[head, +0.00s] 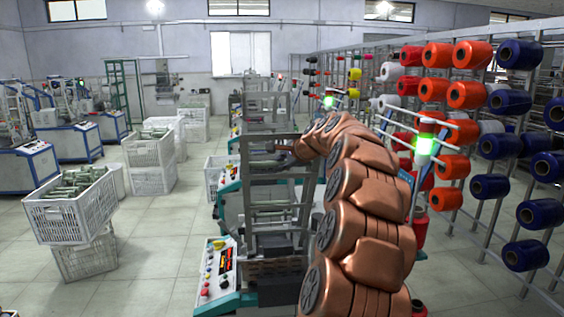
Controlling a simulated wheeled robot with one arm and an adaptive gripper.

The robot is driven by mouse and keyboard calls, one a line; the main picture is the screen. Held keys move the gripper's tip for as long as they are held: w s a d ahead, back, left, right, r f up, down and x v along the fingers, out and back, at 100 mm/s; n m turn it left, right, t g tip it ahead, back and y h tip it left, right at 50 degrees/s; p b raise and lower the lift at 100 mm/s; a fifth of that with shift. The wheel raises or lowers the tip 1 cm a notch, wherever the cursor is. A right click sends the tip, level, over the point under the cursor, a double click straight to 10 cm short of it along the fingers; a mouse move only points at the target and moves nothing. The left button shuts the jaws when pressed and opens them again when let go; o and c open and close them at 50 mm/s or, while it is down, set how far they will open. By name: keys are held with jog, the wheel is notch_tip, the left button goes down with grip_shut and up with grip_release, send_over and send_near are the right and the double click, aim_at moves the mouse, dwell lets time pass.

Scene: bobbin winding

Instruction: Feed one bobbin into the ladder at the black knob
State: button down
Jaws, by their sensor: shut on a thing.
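My gripper (287,157) is small and partly hidden at the end of my copper-coloured arm. It is shut on a grey-green bobbin (264,164), at the upper part of the grey metal ladder (249,215) of the nearest winding machine. I cannot tell whether the bobbin touches the ladder rails. Other grey bobbins show lower in this ladder. The near control panel (215,272) has several coloured buttons and knobs. The black knob is too small to pick out surely.
A white crate of bobbins (72,218) is stacked on another crate at left. More crates (150,165) stand behind it. A thread rack with red and blue cones (471,54) fills the right side. Green lamps (427,146) stand near my arm.

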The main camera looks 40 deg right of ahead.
jog(key=shift+w+d+f, duration=0.1)
jog(key=shift+w+f, duration=0.1)
jog(key=shift+f, duration=0.3)
jog(key=shift+w+d+f, duration=0.1)
jog(key=shift+w+f, duration=0.05)
jog(key=shift+f, duration=0.3)
jog(key=c, duration=1)
grip_release()
jog(key=shift+o, duration=0.4)
jog(key=shift+o, duration=1.4)
jog(key=shift+r, duration=0.1)
